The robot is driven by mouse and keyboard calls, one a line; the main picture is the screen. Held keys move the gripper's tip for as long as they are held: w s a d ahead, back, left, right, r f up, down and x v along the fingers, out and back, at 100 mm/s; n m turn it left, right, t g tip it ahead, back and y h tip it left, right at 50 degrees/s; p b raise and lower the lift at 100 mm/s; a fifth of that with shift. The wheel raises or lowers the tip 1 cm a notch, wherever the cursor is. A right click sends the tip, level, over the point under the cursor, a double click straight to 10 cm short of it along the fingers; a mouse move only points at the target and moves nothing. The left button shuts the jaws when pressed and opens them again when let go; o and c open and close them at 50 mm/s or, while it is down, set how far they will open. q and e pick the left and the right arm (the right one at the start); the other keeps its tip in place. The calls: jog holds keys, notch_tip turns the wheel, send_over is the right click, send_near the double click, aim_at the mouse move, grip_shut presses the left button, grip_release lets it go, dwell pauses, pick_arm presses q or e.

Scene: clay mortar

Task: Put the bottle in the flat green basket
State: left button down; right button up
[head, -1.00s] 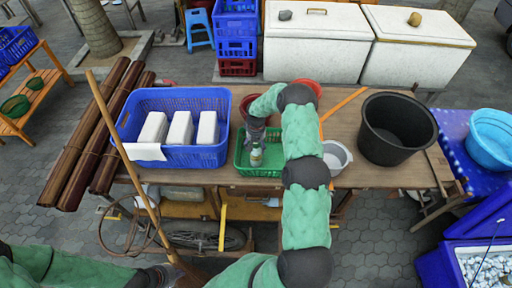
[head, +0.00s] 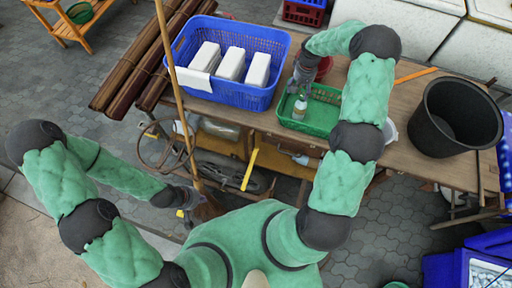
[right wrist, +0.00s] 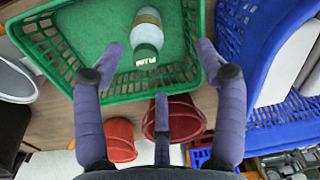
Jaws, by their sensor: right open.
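In the right wrist view the bottle (right wrist: 148,37) shows cap toward me over the basket's green floor (right wrist: 85,35). My right gripper (head: 297,84) is above the basket's back left edge. In the right wrist view the gripper (right wrist: 160,62) is open, its fingers spread either side of the cap, apart from it. My left gripper (head: 188,208) hangs low in front of the table near a broom; its jaws are too small to read.
A blue basket (head: 260,97) with white blocks stands left of the green one. A black bucket (head: 456,118) is at the right. Red pots (right wrist: 174,118) sit behind the green basket. A long broom stick (head: 175,80) leans across the table's left front.

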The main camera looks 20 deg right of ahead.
jog(key=s+a+f+n+y, duration=0.1)
jog(key=s+a+f, duration=0.1)
jog(key=a+f, duration=0.35)
jog(key=s+a+f+y, duration=0.1)
jog(key=s+a+f, duration=0.15)
jog(key=a, duration=0.65)
jog(key=s+a+f, duration=0.1)
jog(key=s+a, duration=0.8)
jog(key=s, duration=0.1)
jog(key=s+a+f+y, duration=0.1)
jog(key=s+a+f, duration=0.1)
jog(key=s+a, duration=0.7)
jog(key=shift+s+f+n, duration=0.25)
jog(key=shift+s+n, duration=0.15)
jog(key=shift+s, duration=0.6)
